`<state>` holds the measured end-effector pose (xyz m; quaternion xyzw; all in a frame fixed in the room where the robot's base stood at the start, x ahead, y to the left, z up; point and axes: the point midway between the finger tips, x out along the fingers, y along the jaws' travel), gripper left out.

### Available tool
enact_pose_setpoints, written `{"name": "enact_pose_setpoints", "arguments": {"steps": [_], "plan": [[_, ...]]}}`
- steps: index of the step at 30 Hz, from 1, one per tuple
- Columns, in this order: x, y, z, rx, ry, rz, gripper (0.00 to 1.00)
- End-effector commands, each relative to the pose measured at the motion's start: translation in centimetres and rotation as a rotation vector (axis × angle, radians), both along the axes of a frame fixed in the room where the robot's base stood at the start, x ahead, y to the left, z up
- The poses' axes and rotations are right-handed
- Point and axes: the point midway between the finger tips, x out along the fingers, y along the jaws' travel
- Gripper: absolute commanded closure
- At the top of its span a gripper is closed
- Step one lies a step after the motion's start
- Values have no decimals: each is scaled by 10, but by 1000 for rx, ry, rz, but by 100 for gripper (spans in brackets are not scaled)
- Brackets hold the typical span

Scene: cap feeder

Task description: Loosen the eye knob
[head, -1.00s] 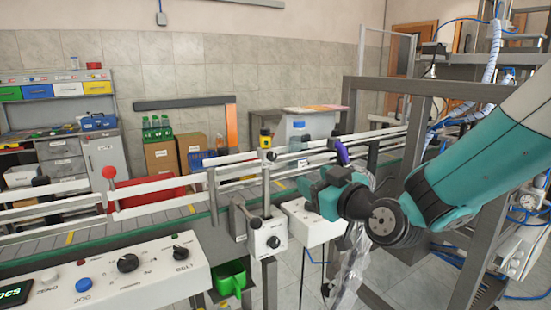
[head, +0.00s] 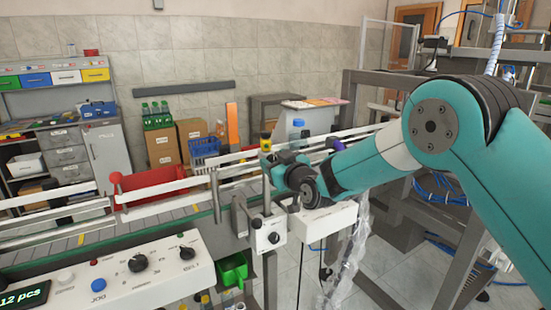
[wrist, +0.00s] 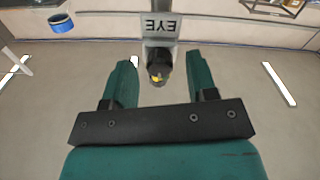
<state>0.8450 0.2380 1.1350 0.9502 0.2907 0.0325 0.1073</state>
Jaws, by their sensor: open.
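The eye knob (wrist: 158,70) is dark with a yellow spot and sits below a grey bracket with an EYE label (wrist: 159,27), upside down in the wrist view. My gripper (wrist: 159,62) is open, with one teal finger on each side of the knob and a gap to each. The fingers do not touch it. In the head view my gripper (head: 272,165) is at the conveyor rails, just below a small yellow and black part (head: 266,140). My wrist partly hides the area there, and I cannot tell if that part is the knob.
Conveyor rails (head: 160,209) run across the view, with a red ball-topped lever (head: 115,178). A control panel (head: 110,280) is at front left and a small white knob box (head: 268,236) below my gripper. A grey frame (head: 385,82) stands at right.

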Motion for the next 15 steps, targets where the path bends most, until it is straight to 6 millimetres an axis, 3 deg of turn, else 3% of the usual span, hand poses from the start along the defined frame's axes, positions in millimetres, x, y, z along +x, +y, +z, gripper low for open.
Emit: {"name": "enact_pose_setpoints", "arguments": {"steps": [7,13,15], "plan": [[0,1,0,0,0,0,47],[0,1,0,0,0,0,91],[0,1,0,0,0,0,97]]}}
